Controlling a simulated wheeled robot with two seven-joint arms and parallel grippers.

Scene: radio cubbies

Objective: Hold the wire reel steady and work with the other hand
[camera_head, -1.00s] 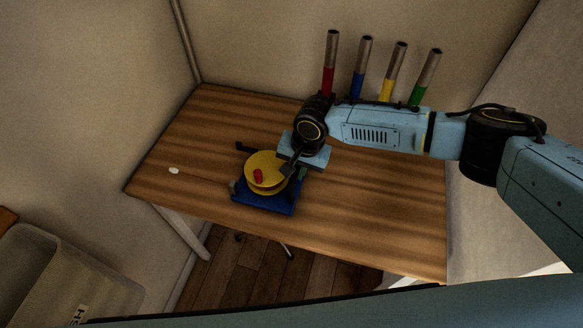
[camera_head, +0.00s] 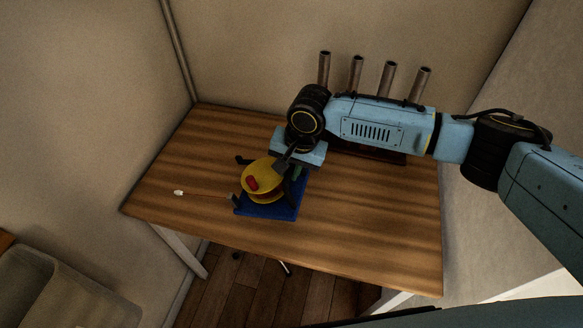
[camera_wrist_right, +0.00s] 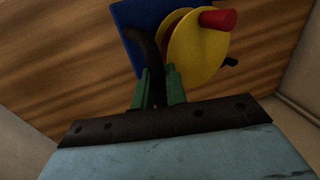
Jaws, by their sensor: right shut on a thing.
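The wire reel (camera_head: 262,175) is a yellow spool with a red knob, on a blue base (camera_head: 268,210) at the front of the wooden table. It also shows in the right wrist view (camera_wrist_right: 196,48). A small white piece (camera_head: 178,192) lies left of it, with a faint thin line between them. My right gripper (camera_head: 292,168) is at the reel's back right side. Its green fingers (camera_wrist_right: 159,88) are shut on a dark curved upright (camera_wrist_right: 147,48) of the reel's stand, beside the yellow disc. The fingertips are partly hidden in the head view. My left gripper is out of view.
Several upright metal tubes (camera_head: 357,72) stand at the back of the table (camera_head: 180,155), their lower parts hidden behind my right arm. Walls close off the back and sides. A grey bin (camera_head: 45,290) is at lower left.

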